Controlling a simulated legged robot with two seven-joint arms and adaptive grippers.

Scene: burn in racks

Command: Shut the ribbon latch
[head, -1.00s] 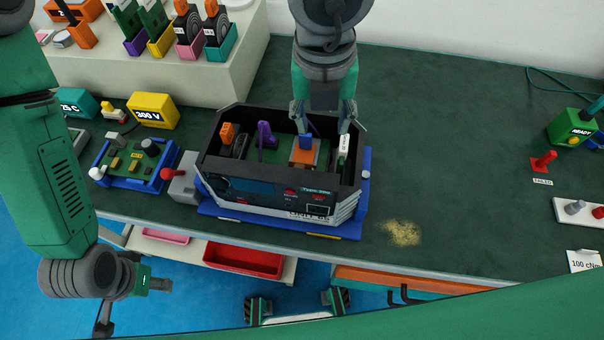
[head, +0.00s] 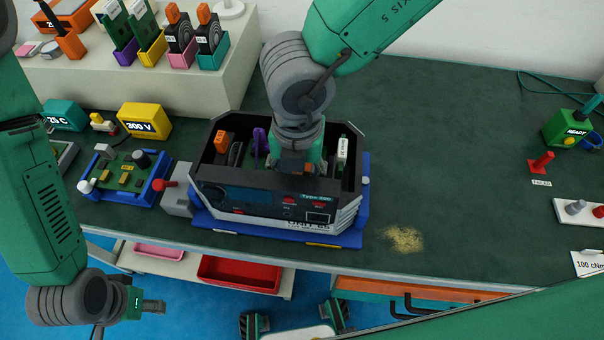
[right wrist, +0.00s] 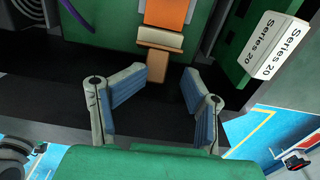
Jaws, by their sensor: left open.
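The open black instrument case (head: 275,198) sits on a blue fixture on the bench in the head view. Inside it, an orange ribbon (right wrist: 166,12) runs into a pale connector (right wrist: 160,38) in the right wrist view, with a brown latch tab (right wrist: 156,62) sticking out below. My right gripper (head: 296,166) reaches down into the case, its wrist hiding most of the ribbon area. In the right wrist view its blue-padded fingers (right wrist: 171,78) are apart and empty; the left fingertip is close to the tab, contact unclear. My left gripper (head: 138,308) is open and empty, beyond the bench's front edge.
Case walls surround my right gripper, with a white "Series 20" module (right wrist: 278,45) close by. A grey block with a red knob (head: 176,198) and a green board on a blue base (head: 125,172) stand left of the case. The bench to the right is mostly clear.

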